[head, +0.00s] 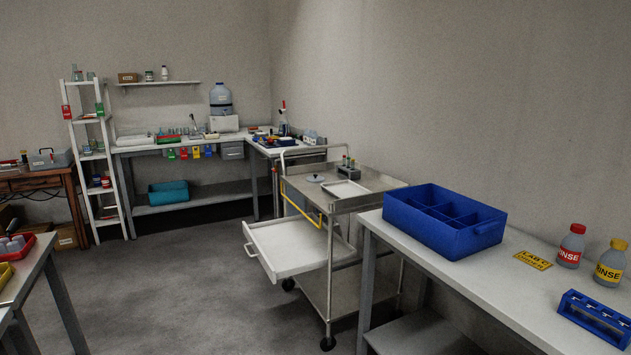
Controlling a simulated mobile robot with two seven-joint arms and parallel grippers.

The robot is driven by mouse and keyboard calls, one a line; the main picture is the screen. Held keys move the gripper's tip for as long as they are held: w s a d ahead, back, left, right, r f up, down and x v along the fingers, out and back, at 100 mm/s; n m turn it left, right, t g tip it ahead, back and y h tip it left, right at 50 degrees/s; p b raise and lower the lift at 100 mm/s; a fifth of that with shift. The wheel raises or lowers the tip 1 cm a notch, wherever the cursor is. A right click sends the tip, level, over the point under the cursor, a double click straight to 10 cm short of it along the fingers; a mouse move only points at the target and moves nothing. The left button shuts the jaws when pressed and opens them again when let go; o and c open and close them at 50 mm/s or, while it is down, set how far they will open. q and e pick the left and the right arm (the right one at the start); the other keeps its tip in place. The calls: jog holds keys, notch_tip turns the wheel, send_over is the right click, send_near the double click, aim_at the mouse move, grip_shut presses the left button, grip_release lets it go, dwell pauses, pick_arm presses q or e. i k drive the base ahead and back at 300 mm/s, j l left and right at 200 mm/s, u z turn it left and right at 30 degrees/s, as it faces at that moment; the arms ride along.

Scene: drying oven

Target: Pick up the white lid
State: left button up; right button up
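A small round pale lid (315,178) with a knob on top lies on the upper shelf of the metal cart (372,200), towards its left side. It looks whitish grey, and it is too small to make out more detail. A flat white rectangular tray (345,189) lies just to its right on the same shelf. Neither of my grippers is in view.
The cart's white drawer (301,249) is pulled out to the left. A white table (489,292) on the right bears a blue divided bin (442,238), rinse bottles (571,246) and a blue rack (596,318). Grey floor (178,300) is clear left of the cart.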

aim_at(315, 177)
jog(key=i+j+u, duration=0.45)
jog(key=i, duration=0.35)
jog(key=i+u, duration=0.4)
jog(key=i, duration=1.6)
jog(key=i+j+z, duration=0.1)
jog(key=i+z, duration=0.3)
jog(key=i+j+z, duration=0.55)
jog(key=z, duration=0.25)
jog(key=i+j+z, duration=0.3)
jog(key=z, duration=0.2)
jog(key=i+j+z, duration=0.2)
jog(key=j+z, duration=0.25)
jog(key=i+j+z, duration=0.15)
jog(key=j+z, duration=0.65)
jog(key=z, duration=0.15)
jog(key=i, duration=0.05)
